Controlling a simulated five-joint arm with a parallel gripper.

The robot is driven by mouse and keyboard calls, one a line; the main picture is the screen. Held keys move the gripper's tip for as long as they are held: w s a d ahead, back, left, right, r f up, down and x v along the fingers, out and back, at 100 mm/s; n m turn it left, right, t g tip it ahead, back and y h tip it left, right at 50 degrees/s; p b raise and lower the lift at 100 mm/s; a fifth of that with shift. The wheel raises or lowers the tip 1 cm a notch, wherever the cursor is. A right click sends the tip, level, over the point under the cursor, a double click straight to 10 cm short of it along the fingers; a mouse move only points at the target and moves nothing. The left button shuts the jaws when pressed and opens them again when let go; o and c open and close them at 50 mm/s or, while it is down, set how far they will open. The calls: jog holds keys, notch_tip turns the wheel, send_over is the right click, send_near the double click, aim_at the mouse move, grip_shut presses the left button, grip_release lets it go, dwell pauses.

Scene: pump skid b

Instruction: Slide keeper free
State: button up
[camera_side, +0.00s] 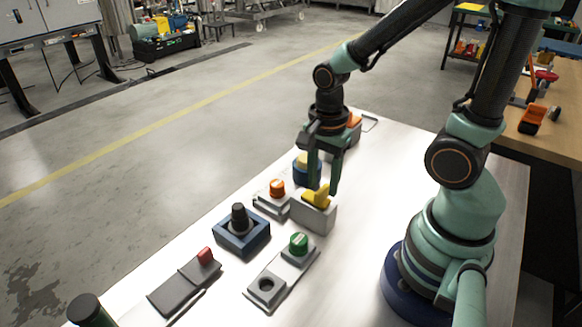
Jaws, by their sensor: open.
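A yellow piece (317,198), which may be the keeper, sits on top of a light grey block (315,216) on the white table. My gripper (324,189) points down over this block, its two green fingers apart. The fingertips are close to the yellow piece, one on each side in the picture. I cannot tell whether they touch it. Part of the yellow piece is hidden behind the fingers.
On the white table (365,225) stand a green-knobbed plate (299,243), a blue block with a black knob (240,224), an orange button unit (277,188), a dark plate with a red end (205,255) and a blue-and-yellow part (302,170). The table right of the grey block is clear.

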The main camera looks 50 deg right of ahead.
aim_at(322, 188)
jog(key=shift+r, duration=2.05)
jog(key=shift+w+r+n, duration=0.15)
jog(key=shift+r+n, duration=0.1)
jog(key=shift+n, duration=0.25)
jog(key=w+a+r+n+t, duration=0.1)
jog(key=w+r+n+t, duration=0.2)
jog(key=r+n, duration=0.6)
jog(key=n+t, duration=0.2)
jog(key=n, duration=0.6)
jog(key=shift+r+t, duration=0.3)
